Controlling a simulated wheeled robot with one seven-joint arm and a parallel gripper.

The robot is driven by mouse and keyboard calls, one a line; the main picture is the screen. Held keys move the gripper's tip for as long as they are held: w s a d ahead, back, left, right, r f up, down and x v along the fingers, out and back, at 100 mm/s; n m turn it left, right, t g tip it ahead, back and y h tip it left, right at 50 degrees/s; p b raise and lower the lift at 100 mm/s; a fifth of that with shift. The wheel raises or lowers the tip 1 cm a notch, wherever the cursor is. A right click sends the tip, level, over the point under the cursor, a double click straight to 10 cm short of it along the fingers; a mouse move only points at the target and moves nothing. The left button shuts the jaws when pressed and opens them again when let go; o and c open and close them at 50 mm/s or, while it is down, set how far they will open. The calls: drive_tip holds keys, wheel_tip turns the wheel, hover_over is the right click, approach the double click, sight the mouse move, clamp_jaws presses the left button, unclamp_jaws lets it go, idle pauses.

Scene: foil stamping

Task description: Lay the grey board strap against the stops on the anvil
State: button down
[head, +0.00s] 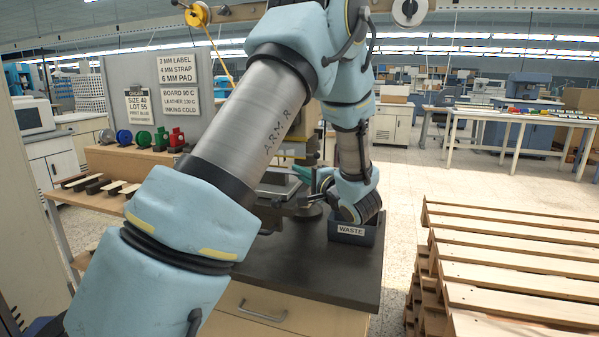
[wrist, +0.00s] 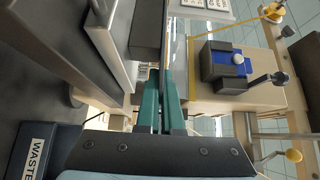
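My gripper (wrist: 160,85) shows in the wrist view as two teal fingers close together. A thin dark grey piece, seen edge-on, lies between them; it looks like the grey board strap (wrist: 165,45). Its far end runs out beyond the fingertips. In the head view my fingers (head: 303,172) show only as a small teal patch beside the press, partly hidden by my arm. A flat pale metal plate (head: 278,183) is by the press there and may be the anvil. The stops cannot be made out. I cannot tell whether the strap touches anything.
A blue-grey WASTE bin (head: 352,233) stands on the dark bench top (head: 310,272), close under my wrist. Several strips (head: 97,186) lie on a side table at the left, near coloured foil rolls (head: 142,138). Wooden pallets (head: 510,265) are stacked at the right.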

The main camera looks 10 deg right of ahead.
drive_tip(key=c, duration=1)
unclamp_jaws()
drive_tip(key=shift+s, duration=0.1)
drive_tip(key=b+v, duration=0.2)
drive_tip(key=v, duration=0.8)
drive_tip(key=shift+s+d+f, duration=0.1)
drive_tip(key=shift+s+d, duration=0.05)
drive_tip(key=shift+s, duration=0.1)
